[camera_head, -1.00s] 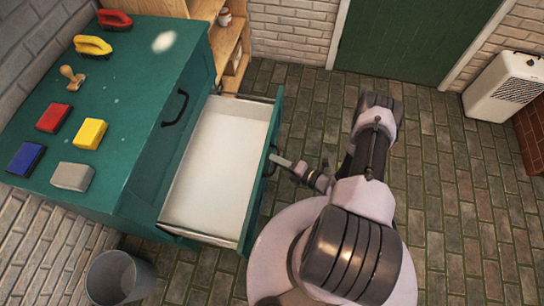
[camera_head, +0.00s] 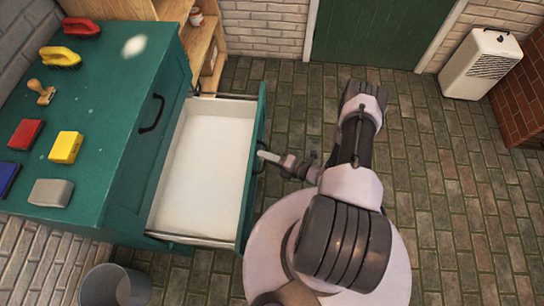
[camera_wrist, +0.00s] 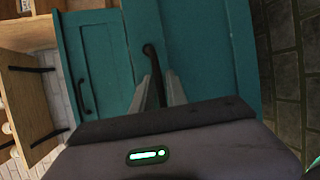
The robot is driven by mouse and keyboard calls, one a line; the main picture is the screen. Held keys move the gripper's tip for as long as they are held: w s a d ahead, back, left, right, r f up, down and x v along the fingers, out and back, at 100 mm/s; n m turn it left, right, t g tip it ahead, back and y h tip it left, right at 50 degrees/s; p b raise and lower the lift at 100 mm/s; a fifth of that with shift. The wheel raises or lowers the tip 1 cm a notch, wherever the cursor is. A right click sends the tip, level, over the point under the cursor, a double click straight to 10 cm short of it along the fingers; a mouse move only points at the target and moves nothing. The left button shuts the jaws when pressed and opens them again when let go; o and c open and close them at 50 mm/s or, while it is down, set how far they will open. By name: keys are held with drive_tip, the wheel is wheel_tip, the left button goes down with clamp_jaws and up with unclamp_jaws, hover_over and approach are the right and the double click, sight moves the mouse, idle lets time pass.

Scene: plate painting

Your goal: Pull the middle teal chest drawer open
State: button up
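The teal chest (camera_head: 115,115) stands at the left in the head view. A drawer below its top drawer is pulled well out, and its white inside (camera_head: 208,165) is empty. The teal front (camera_head: 254,150) of this drawer faces my arm. My gripper (camera_head: 265,156) is at that front, on the dark drawer handle. In the wrist view the handle (camera_wrist: 150,58) runs between the two fingers of my gripper (camera_wrist: 160,85), which look closed on it. The top drawer, with its own black handle (camera_head: 152,113), is shut. The chest below the open drawer is hidden.
Brushes, a stamp and several colored blocks lie on the chest top. A grey bin (camera_head: 115,287) stands at its near side. A wooden shelf (camera_head: 210,60) is behind it. The brick floor right of my arm is clear up to a white appliance (camera_head: 478,65).

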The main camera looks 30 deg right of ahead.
drive_tip(key=p+v, duration=0.4)
drive_tip(key=v, duration=1.3)
drive_tip(key=shift+s+d, duration=0.15)
drive_tip(key=shift+d, duration=0.05)
